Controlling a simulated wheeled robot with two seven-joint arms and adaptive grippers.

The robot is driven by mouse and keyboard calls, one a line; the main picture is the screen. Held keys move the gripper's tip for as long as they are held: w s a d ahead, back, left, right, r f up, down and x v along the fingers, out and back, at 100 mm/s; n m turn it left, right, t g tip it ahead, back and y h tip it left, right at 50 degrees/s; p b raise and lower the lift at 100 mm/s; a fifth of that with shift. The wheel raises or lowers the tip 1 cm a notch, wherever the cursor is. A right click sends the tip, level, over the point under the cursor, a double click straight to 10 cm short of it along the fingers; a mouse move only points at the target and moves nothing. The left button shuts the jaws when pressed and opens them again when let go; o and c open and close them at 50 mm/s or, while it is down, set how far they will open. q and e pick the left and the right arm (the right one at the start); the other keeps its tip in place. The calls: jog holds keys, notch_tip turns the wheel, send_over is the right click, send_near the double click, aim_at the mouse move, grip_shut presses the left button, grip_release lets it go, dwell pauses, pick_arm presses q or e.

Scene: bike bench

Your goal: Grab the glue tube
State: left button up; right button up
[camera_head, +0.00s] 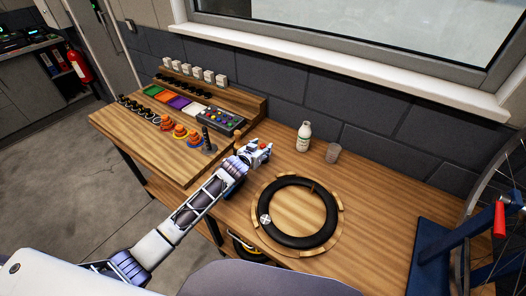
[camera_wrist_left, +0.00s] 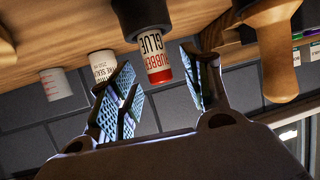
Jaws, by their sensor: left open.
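The glue tube (camera_wrist_left: 156,56) shows in the left wrist view, with a white and red "RUBBER GLUE" label and a wide black end against the wooden bench. My left gripper (camera_wrist_left: 160,76) is open, with its fingertips on either side of the tube in that view. I cannot tell whether they touch it. In the head view my left gripper (camera_head: 260,153) is over the bench beside the raised wooden board, and it mostly hides the tube there. My right gripper is not in view.
A white bottle (camera_head: 304,137) and a clear cup (camera_head: 333,152) stand right of the gripper. A wooden-handled tool (camera_wrist_left: 276,62) is close beside the tube. A black tyre (camera_head: 323,232) lies in front.

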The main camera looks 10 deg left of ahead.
pick_arm(q)
jog(key=shift+x, duration=1)
jog(key=c, duration=1)
